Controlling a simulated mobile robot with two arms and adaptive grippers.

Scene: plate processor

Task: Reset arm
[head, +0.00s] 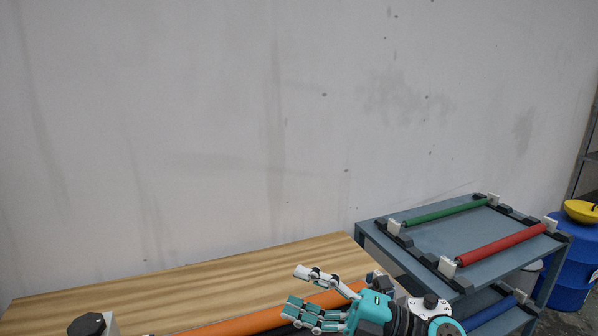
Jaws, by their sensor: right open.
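My right gripper (300,290) is in the lower middle of the head view, pointing left. Its white and teal fingers are spread apart, with nothing between them. It is in front of the wooden table (200,280) and overlaps part of an orange roller (240,322) in the picture. I cannot tell how far it is from the roller. My left gripper is not in view.
At the right, a blue-grey cart (435,250) carries a green roller (445,212) and a red roller (500,244) on holders. A blue roller (490,313) lies on its lower shelf. A blue barrel (575,275) stands beyond. A grey wall (200,130) closes the back.

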